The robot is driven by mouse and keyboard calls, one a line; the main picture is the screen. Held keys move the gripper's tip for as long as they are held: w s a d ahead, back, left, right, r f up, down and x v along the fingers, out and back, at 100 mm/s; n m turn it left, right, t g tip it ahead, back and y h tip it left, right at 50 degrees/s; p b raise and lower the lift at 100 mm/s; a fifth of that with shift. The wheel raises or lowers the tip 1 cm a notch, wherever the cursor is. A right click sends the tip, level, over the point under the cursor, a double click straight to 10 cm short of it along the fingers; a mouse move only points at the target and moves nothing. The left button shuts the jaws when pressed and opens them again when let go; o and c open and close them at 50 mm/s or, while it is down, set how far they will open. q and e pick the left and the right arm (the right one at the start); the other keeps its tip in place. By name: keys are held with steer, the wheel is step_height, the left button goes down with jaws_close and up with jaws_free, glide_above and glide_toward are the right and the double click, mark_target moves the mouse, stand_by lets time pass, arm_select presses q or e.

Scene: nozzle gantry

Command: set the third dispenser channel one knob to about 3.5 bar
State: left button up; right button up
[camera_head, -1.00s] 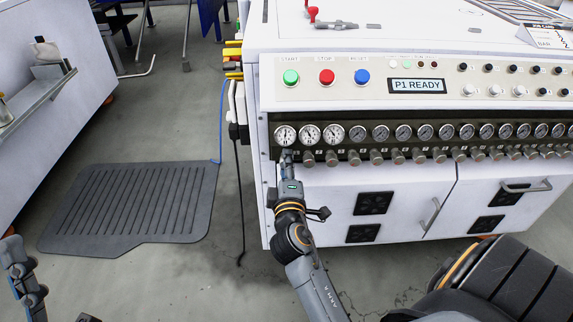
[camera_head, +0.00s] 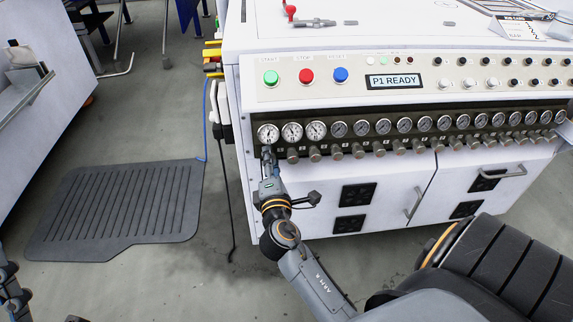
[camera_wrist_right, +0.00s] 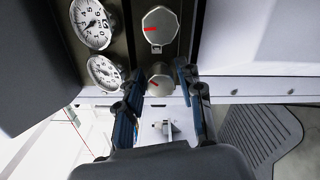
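A row of round pressure gauges (camera_head: 291,131) with metal knobs under them runs along the machine front. Labels are too small to tell which is the third dispenser channel one. My right gripper (camera_head: 267,151) is at the leftmost knob, under the leftmost gauge (camera_head: 268,134). In the right wrist view its two fingers (camera_wrist_right: 162,80) stand apart on either side of a knob (camera_wrist_right: 160,75) with a red mark; narrow gaps seem to show. The gauge beside it (camera_wrist_right: 104,72) is tilted and its reading is unclear. Part of my left arm shows at the lower left; its fingers are not clear.
The neighbouring knob (camera_wrist_right: 160,26) and its gauge (camera_wrist_right: 91,23) are close to the right fingers. A control panel reads P1 READY (camera_head: 394,82), above the gauges. A ribbed floor mat (camera_head: 120,208) lies left of the machine. White cabinet doors (camera_head: 385,195) are below.

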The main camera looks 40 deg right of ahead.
steer(key=n+p, duration=0.1)
steer(key=n, duration=0.3)
steer(key=shift+r+p, duration=0.35)
steer(key=shift+p, duration=0.05)
steer(key=n+p, duration=0.1)
steer(key=n, duration=0.2)
steer(key=shift+n, duration=0.4)
steer(key=n+p, duration=0.2)
steer(key=n, duration=0.4)
steer(key=shift+a+f, duration=0.1)
steer(key=shift+f, duration=0.05)
steer(key=v, duration=1.4)
steer(key=s+a+f+m+g+y+p, duration=0.1)
steer(key=s+f+m+g+y+p, duration=0.2)
steer(key=f, duration=0.7)
steer(key=s+a+f+m+g+y+p, duration=0.1)
steer(key=s+f+m+g+y+p, duration=0.2)
steer(key=f+p, duration=0.5)
step_height(320, 180, down, 3)
steer(key=shift+s+a+f+m+g, duration=0.2)
steer(key=shift+s+m+g, duration=0.5)
steer(key=shift+s+m, duration=0.35)
